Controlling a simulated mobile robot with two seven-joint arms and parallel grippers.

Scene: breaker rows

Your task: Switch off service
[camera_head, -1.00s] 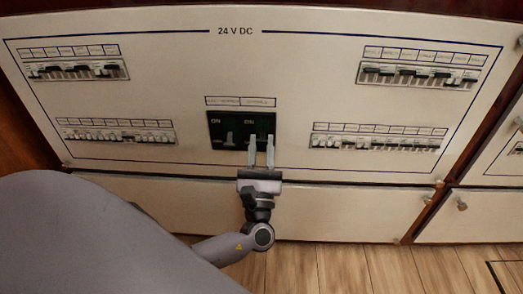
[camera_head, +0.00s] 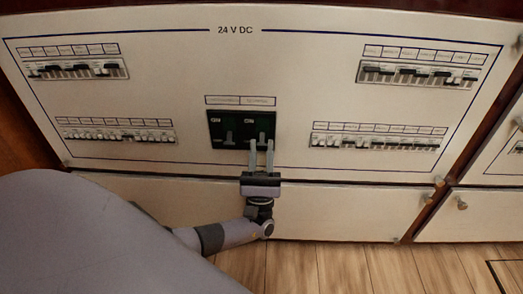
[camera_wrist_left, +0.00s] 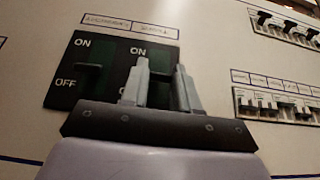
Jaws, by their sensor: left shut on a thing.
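The dark green main switch block (camera_head: 215,127) sits low in the middle of the cream panel, with two large switches side by side marked ON and OFF. The left switch lever (camera_head: 229,137) is free of the gripper. The right switch lever (camera_head: 262,137) shows just above and between the fingertips of my left gripper (camera_head: 262,145). In the left wrist view, the left gripper (camera_wrist_left: 160,82) has its two grey fingers closed around the right lever, which they partly hide. The two name labels (camera_head: 240,100) above are too small to read surely. My right gripper is not in view.
Rows of small breakers stand at the upper left (camera_head: 75,71), upper right (camera_head: 420,75), lower left (camera_head: 117,136) and lower right (camera_head: 375,142). Below the panel are a plain cream board (camera_head: 340,210) and the wooden floor (camera_head: 340,265).

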